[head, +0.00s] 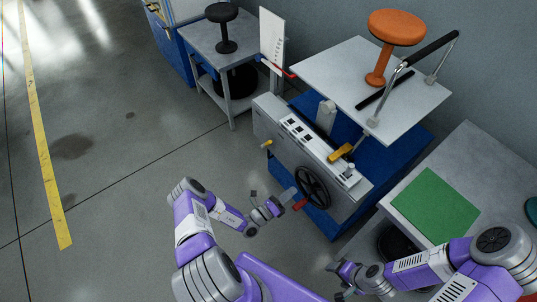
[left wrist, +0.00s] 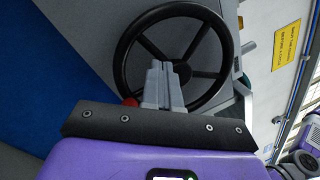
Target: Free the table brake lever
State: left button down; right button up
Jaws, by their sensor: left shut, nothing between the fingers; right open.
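A machine with a grey-white control panel (head: 300,135) and a black spoked handwheel (head: 312,187) stands ahead. The handwheel also fills the upper left wrist view (left wrist: 205,55). A red lever end (head: 299,204) shows low beside the wheel; a small red part (left wrist: 130,102) shows beside my left fingers. A yellow lever (head: 341,152) is on the panel and a yellow knob (head: 267,143) at its left end. I cannot tell which is the brake lever. My left gripper (head: 290,194) is shut and empty, close to the wheel and red lever. My right gripper (head: 338,281) is open and empty, lower right.
An orange stool (head: 396,27) stands on the machine's white table plate (head: 335,70), beside a black bar on metal posts. A grey side table with a green mat (head: 434,204) is at right. A grey cart with a black stool (head: 223,22) stands behind. Floor at left is clear.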

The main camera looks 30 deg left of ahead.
pick_arm(q)
jog(key=a+f+n+t+y, duration=0.2)
jog(key=a+n+y, duration=0.6)
jog(key=a+y, duration=0.3)
jog(key=shift+s+a+f, duration=0.2)
jog(key=shift+s+a, duration=0.2)
jog(key=shift+a, duration=0.15)
jog(key=shift+w, duration=0.1)
jog(key=b, duration=0.2)
send_near(267, 144)
jog(key=w+d, duration=0.4)
jog(key=w, duration=0.1)
jog(key=w+a, duration=0.1)
jog(key=w+a+b, duration=0.1)
jog(key=a, duration=0.1)
jog(key=shift+a+r, duration=0.1)
jog(key=shift+r, duration=0.3)
